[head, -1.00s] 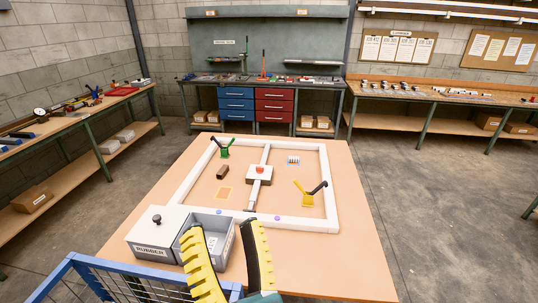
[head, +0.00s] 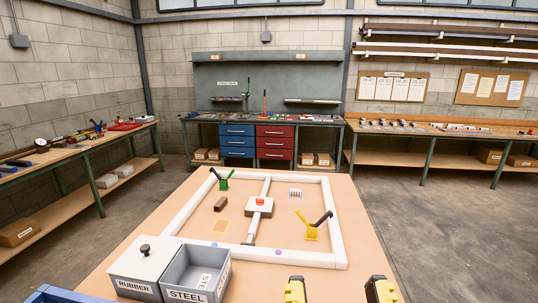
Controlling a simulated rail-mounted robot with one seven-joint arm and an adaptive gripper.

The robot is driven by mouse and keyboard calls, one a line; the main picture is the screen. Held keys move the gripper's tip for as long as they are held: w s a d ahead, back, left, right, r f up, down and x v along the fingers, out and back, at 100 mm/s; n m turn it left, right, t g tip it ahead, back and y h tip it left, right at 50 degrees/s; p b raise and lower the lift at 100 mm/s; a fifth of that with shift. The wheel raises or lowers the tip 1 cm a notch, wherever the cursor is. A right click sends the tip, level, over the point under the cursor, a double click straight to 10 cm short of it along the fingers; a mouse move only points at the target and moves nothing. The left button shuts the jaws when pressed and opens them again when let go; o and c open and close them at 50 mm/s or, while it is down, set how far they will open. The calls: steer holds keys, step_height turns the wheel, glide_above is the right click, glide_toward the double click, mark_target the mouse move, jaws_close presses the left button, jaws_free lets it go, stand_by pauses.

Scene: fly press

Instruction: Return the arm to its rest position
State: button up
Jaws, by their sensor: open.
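My gripper (head: 339,290) shows at the bottom edge of the head view, right of centre. Its two yellow and black fingertips stand well apart with nothing between them, above the near part of the wooden table (head: 377,235). The rest of my gripper and arm is out of the picture. It is to the right of the grey bins and nearer than the white frame (head: 290,258), apart from both in the picture.
Workbenches line the walls. The floor at right (head: 440,225) is clear.

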step_height(320, 180, up, 32)
steer(key=p, duration=3)
steer(key=shift+r, duration=0.2)
